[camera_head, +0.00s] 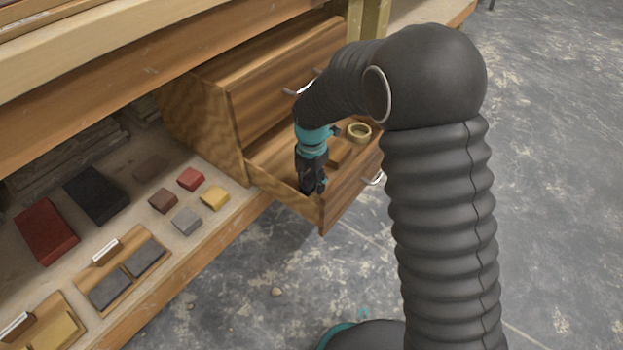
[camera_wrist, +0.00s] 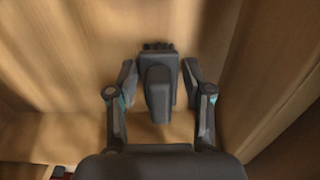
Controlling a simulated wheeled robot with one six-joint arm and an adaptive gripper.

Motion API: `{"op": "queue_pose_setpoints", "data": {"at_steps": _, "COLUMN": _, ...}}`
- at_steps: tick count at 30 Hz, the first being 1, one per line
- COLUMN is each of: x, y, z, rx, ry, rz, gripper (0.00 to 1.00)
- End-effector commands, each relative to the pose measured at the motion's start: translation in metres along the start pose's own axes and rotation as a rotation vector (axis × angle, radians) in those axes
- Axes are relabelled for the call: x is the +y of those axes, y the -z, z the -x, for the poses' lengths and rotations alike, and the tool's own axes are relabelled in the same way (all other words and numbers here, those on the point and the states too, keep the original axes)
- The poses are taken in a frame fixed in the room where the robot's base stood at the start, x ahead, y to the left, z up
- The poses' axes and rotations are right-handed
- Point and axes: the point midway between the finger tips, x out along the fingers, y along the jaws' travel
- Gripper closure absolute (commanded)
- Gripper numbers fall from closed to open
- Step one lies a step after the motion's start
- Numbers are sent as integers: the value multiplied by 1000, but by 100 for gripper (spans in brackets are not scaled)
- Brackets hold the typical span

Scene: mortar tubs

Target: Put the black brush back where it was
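The black brush (camera_wrist: 158,88) shows in the wrist view between the two fingers of my gripper (camera_wrist: 160,78). The fingers stand on either side of it, with a narrow gap visible at the right finger, so the gripper looks open around it. In the head view my gripper (camera_head: 311,185) reaches down into the open wooden drawer (camera_head: 345,200), near its left front corner. The brush cannot be told apart from the dark gripper there. Whether the brush rests on the drawer floor is hard to tell.
A round ring-like container (camera_head: 359,131) and a brown block (camera_head: 340,153) are in the drawer to the right of my gripper. The drawer walls are close by. The shelf on the left holds small coloured blocks, including a yellow block (camera_head: 214,197), and a dark slab (camera_head: 97,194).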

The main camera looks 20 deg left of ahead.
Motion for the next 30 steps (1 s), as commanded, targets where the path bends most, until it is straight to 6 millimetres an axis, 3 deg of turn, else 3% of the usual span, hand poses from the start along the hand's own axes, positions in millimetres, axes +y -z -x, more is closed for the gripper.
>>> {"op": "queue_pose_setpoints", "data": {"at_steps": 8, "x": 0, "y": 0, "z": 0, "rx": 0, "ry": 0, "rz": 0, "gripper": 41}}
{"op": "queue_pose_setpoints", "data": {"at_steps": 13, "x": 0, "y": 0, "z": 11, "rx": -1, "ry": -1, "rz": 0, "gripper": 41}}
{"op": "queue_pose_setpoints", "data": {"at_steps": 30, "x": 1, "y": 0, "z": 110, "rx": -1, "ry": -2, "rz": 0, "gripper": 41}}
